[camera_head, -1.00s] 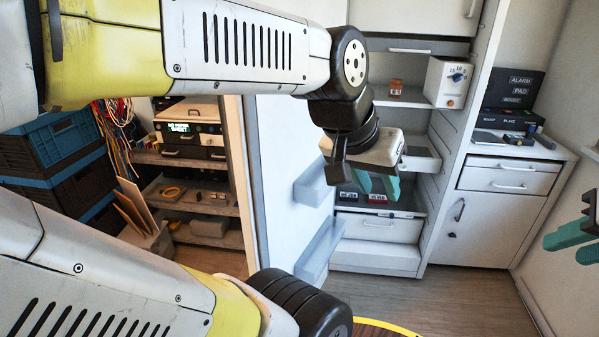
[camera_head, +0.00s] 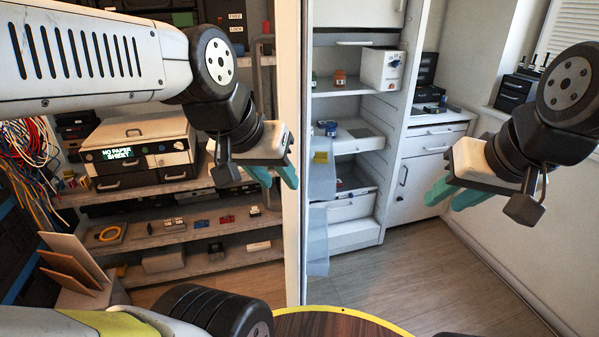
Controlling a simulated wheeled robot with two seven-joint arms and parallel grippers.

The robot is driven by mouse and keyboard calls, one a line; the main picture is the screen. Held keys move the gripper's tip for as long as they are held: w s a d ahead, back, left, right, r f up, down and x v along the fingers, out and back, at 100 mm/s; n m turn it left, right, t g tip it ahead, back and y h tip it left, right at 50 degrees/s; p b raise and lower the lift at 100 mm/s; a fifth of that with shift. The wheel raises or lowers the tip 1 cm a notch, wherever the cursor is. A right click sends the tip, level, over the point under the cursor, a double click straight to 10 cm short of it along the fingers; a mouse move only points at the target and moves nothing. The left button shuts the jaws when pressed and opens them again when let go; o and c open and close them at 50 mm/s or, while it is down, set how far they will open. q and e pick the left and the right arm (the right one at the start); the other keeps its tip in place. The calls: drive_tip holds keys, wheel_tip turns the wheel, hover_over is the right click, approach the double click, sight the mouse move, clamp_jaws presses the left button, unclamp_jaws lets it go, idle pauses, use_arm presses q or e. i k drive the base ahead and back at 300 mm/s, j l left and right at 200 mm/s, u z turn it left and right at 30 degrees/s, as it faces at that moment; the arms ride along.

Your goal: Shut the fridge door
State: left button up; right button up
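The fridge (camera_head: 362,210) stands open at the centre, its shelves and drawers showing. Its door (camera_head: 291,230) stands out toward me and is seen nearly edge-on, with pale translucent bins (camera_head: 319,220) on its inner side. My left gripper (camera_head: 275,178) is in front of the door's edge in the picture, its teal fingers apart and nothing between them. I cannot tell whether it touches the door. My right gripper (camera_head: 453,196) is right of the fridge, fingers apart and empty, with clear space between it and the door.
A shelf unit (camera_head: 215,229) with a printer (camera_head: 137,152) is left of the door. A round wooden top with a yellow rim (camera_head: 345,318) is at the bottom. A white cabinet (camera_head: 418,182) stands right of the fridge. The floor (camera_head: 415,275) in front is clear.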

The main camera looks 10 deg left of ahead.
sight(293, 39)
drive_tip(key=j, duration=1.15)
drive_tip(key=k, duration=0.35)
drive_tip(key=i+l+u, duration=0.15)
drive_tip(key=l+u, duration=0.2)
drive_tip(key=l, duration=0.2)
drive_tip(key=i, duration=0.05)
